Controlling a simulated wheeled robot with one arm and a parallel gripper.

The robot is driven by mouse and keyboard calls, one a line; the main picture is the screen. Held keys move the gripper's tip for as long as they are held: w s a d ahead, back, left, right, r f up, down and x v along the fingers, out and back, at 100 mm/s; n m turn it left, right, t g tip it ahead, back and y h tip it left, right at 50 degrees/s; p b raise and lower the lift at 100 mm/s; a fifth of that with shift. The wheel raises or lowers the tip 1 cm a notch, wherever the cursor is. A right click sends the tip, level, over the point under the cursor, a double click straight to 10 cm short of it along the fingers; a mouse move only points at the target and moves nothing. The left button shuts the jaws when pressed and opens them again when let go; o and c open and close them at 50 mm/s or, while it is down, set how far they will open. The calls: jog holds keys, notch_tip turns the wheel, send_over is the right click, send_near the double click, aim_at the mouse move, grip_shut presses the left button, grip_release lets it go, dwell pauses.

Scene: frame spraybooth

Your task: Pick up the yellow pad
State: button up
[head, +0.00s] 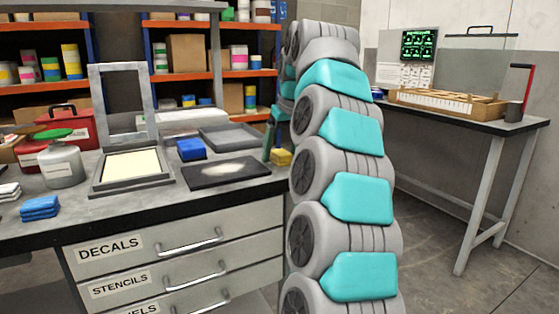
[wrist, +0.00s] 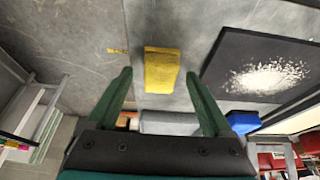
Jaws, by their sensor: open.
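The yellow pad (head: 281,157) lies near the right end of the grey workbench (head: 231,187), just right of the dark board. My gripper (head: 272,139) shows there as green fingers, partly hidden behind my arm, close above and beside the pad. In the wrist view the yellow pad (wrist: 161,70) appears ahead, between the lines of the two green fingers. My gripper (wrist: 159,80) is open and empty in that view. I see no contact between the fingers and the pad.
A dark board with white powder (head: 222,171) lies left of the pad. A blue block (head: 191,149) and a grey tray (head: 228,137) stand behind it. A framed screen (head: 131,165) and a metal can (head: 62,166) are further left. Another table (head: 480,124) stands at right.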

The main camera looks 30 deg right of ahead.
grip_shut()
dwell(0.5)
jog(key=shift+r, duration=0.1)
